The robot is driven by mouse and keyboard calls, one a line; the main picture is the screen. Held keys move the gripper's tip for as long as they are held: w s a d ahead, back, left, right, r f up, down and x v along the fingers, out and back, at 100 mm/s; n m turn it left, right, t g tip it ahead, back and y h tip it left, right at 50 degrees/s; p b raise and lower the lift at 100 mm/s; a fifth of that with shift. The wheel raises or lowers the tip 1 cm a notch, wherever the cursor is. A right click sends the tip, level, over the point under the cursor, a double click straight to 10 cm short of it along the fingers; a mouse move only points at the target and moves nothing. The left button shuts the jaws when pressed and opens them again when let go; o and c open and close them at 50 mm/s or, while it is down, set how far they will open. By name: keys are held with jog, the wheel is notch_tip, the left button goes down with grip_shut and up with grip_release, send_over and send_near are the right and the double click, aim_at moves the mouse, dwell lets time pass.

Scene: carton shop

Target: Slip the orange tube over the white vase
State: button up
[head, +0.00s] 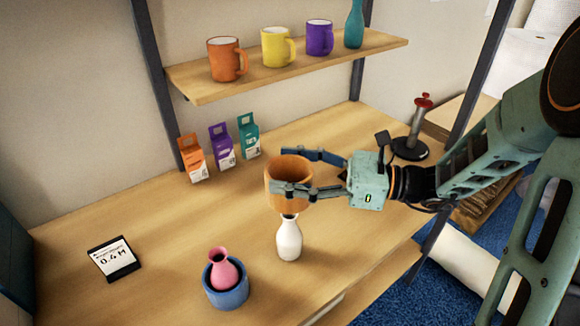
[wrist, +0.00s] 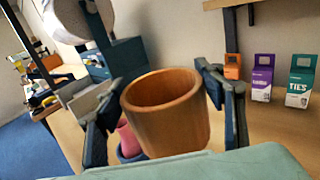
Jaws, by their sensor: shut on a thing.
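The orange tube (head: 287,178) is a short, wide, open-topped cylinder held between the fingers of my gripper (head: 300,172). The wrist view also shows the tube (wrist: 168,118) between the two dark fingers (wrist: 165,110). The white vase (head: 289,240) stands upright on the table. In the head view the tube appears right above the vase, with the vase's neck top near the tube's lower edge. Whether the neck is inside the tube or just behind or below it, I cannot tell. The wrist view does not show the vase; the tube blocks that area.
A pink vase (head: 223,268) stands inside a blue tube (head: 228,294) left of the white vase. A label display (head: 114,258) lies at the left. Small cartons (head: 221,146) stand at the back under a shelf (head: 290,70) with mugs. A red-topped stand (head: 410,148) is behind my gripper.

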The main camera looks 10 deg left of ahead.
aim_at(300, 235)
jog(key=shift+f+b, duration=6.25)
jog(key=shift+f, duration=3.5)
jog(key=o, duration=0.8)
jog(key=shift+r, duration=0.1)
notch_tip(300, 235, up, 10)
jog(key=p, duration=0.9)
jog(key=shift+p, duration=0.3)
